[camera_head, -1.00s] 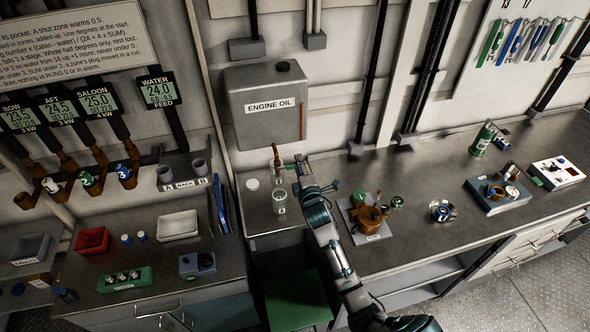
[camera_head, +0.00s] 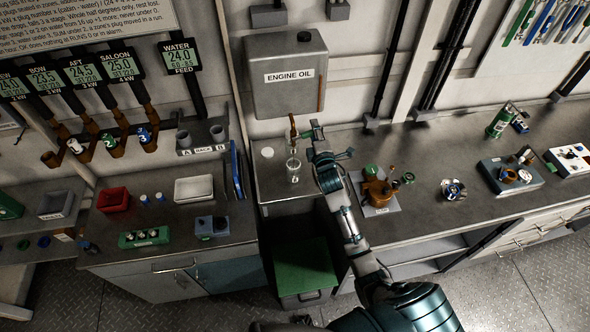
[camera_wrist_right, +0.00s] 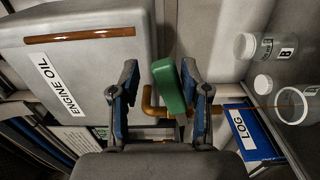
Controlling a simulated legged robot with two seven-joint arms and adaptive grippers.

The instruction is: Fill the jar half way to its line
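The grey engine oil tank (camera_head: 285,95) hangs on the wall. Its brown tap (camera_head: 293,127) has a green handle, clear in the right wrist view (camera_wrist_right: 168,88). A clear jar (camera_head: 293,172) stands on the counter under the tap; its open mouth shows in the wrist view (camera_wrist_right: 297,105). A thin amber line runs toward that mouth, like an oil stream. The jar's level and line are too small to read. My right gripper (camera_head: 315,133) is at the tap, its blue fingers (camera_wrist_right: 157,90) apart with the handle between them, nearer the right finger. My left gripper is out of view.
A white round lid (camera_head: 267,153) lies left of the jar. The wrist view shows a blue LOG book (camera_wrist_right: 252,135) and a pale container marked B (camera_wrist_right: 265,48). A brown pump-like unit (camera_head: 378,188) stands right of my right arm. A green-topped box (camera_head: 302,267) is below.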

